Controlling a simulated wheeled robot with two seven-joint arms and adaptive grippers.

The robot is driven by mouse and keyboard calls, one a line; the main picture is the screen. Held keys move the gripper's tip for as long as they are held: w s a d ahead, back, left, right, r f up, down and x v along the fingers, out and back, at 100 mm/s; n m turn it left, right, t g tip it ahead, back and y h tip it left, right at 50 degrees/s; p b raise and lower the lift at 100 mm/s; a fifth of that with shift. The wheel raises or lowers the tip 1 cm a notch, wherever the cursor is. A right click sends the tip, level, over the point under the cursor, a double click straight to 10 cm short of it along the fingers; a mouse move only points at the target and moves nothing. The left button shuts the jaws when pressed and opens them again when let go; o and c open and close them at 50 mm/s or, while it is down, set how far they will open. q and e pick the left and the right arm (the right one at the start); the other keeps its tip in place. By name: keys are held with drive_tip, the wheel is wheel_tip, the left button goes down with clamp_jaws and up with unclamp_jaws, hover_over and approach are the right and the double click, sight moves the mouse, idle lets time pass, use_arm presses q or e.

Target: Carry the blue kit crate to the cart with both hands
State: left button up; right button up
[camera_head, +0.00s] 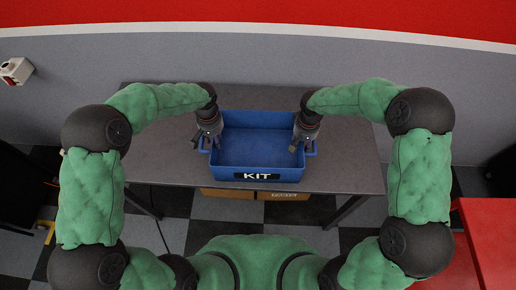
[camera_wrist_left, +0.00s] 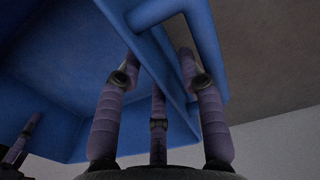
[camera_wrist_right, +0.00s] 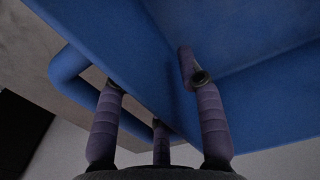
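The blue kit crate (camera_head: 258,116), empty with a black KIT label on its front, appears to rest on the grey table. It has a loop handle on each side. My left gripper (camera_head: 207,139) is at its left side; in the left wrist view its fingers (camera_wrist_left: 158,70) are spread, one inside the crate wall and one at the handle loop. My right gripper (camera_head: 302,138) is at the right side; in the right wrist view its fingers (camera_wrist_right: 150,78) are spread the same way. A red flat-topped thing (camera_head: 490,230) at lower right may be the cart; only part shows.
The grey table (camera_head: 345,165) is bare on both sides of the crate. Brown boxes (camera_head: 285,194) lie below its front edge. A grey wall (camera_head: 260,60) with a red upper band stands behind. A small white device (camera_head: 16,71) is at the upper left. The floor is checkered.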

use_arm(q)
clamp_jaws()
use_arm(e)
clamp_jaws()
use_arm(q)
drive_tip(key=shift+r, duration=0.2)
use_arm(e)
drive_tip(key=shift+r, duration=0.2)
